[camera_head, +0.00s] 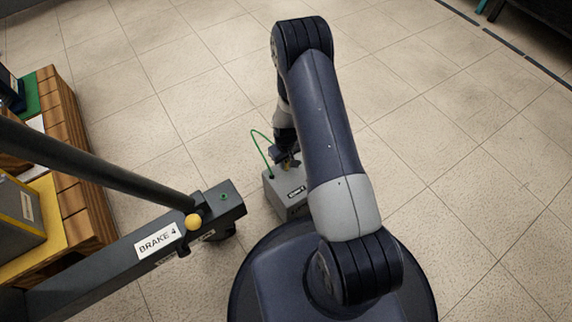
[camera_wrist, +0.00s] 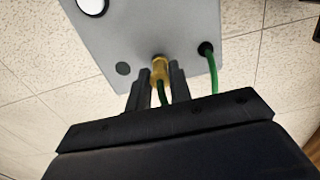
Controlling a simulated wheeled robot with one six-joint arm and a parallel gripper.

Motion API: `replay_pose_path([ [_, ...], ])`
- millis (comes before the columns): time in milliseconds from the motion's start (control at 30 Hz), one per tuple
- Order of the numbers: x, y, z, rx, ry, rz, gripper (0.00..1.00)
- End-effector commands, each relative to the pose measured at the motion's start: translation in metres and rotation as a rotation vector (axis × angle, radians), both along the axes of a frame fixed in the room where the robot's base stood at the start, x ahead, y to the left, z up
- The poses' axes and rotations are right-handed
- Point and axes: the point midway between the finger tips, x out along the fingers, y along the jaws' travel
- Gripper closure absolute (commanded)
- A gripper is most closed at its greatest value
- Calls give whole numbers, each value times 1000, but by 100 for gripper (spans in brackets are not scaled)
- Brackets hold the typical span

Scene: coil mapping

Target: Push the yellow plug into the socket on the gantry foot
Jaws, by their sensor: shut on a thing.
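The yellow plug (camera_wrist: 160,72) is between the two fingers of my gripper (camera_wrist: 162,86) in the wrist view, with a green cable at its near end. Its far end meets the face of a grey box (camera_wrist: 190,25); I cannot tell whether it sits in a hole there. In the head view my gripper (camera_head: 287,160) is low over the grey box (camera_head: 285,192), mostly hidden by my arm. The gantry foot (camera_head: 232,212) is the dark beam end left of the box. On its top is a small green-ringed socket (camera_head: 223,196), with nothing in it.
A green cable (camera_head: 262,136) arches from the box's top up to my gripper. A sloping dark gantry bar (camera_head: 90,165) and a yellow knob (camera_head: 193,222) stand by the foot. The floor behind and right is clear.

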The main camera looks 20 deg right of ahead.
Motion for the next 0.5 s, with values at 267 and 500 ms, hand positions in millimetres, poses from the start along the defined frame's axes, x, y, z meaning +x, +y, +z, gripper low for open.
replay_pose_path([
  [267, 0, 0, 1, 0, 0, 0, 100],
  [500, 0, 0, 6, 0, 0, 0, 100],
])
